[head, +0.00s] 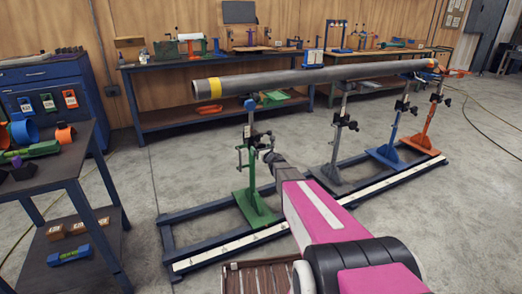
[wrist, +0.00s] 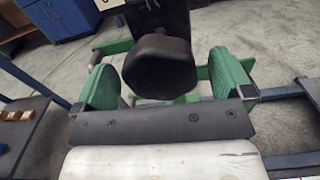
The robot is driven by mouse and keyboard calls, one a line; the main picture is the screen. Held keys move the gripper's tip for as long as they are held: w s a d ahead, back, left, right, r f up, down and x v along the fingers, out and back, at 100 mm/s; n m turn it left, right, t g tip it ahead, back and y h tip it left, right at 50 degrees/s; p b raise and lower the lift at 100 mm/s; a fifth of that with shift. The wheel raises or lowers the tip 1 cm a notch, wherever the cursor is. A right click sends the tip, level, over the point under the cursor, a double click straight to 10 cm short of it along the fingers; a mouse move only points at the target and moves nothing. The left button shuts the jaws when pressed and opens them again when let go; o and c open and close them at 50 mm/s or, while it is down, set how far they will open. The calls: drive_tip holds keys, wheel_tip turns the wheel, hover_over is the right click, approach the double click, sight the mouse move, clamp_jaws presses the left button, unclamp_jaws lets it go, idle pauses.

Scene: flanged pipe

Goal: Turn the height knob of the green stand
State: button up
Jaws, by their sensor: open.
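The green stand (head: 257,206) stands on the blue rail frame under the near end of the long grey pipe (head: 300,80). Its black knob (wrist: 158,62) fills the middle of the wrist view. My gripper (wrist: 166,80) is open, with one green-padded finger on each side of the knob. Gaps show between the knob and both pads, so it is not gripped. In the head view my gripper (head: 268,157) is just right of the stand's upright, at the height of its clamp parts. Its fingertips are too small there to make out.
Grey (head: 334,176), blue (head: 386,155) and orange (head: 422,138) stands hold the pipe farther right. A dark cart (head: 82,170) with tools stands at left. Workbenches line the back wall. The floor right of the rail frame is mostly clear, apart from a cable.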

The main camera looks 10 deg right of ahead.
drive_tip(key=shift+w, duration=0.25)
drive_tip(key=c, duration=0.9)
drive_tip(key=shift+m, duration=0.4)
drive_tip(key=m, duration=0.4)
drive_tip(key=shift+m, duration=0.4)
drive_tip(key=m, duration=0.5)
drive_tip(key=shift+f, duration=0.1)
drive_tip(key=m, duration=0.5)
drive_tip(key=shift+d+m, duration=0.1)
drive_tip(key=shift+m, duration=0.3)
drive_tip(key=m, duration=0.5)
drive_tip(key=shift+f, duration=0.1)
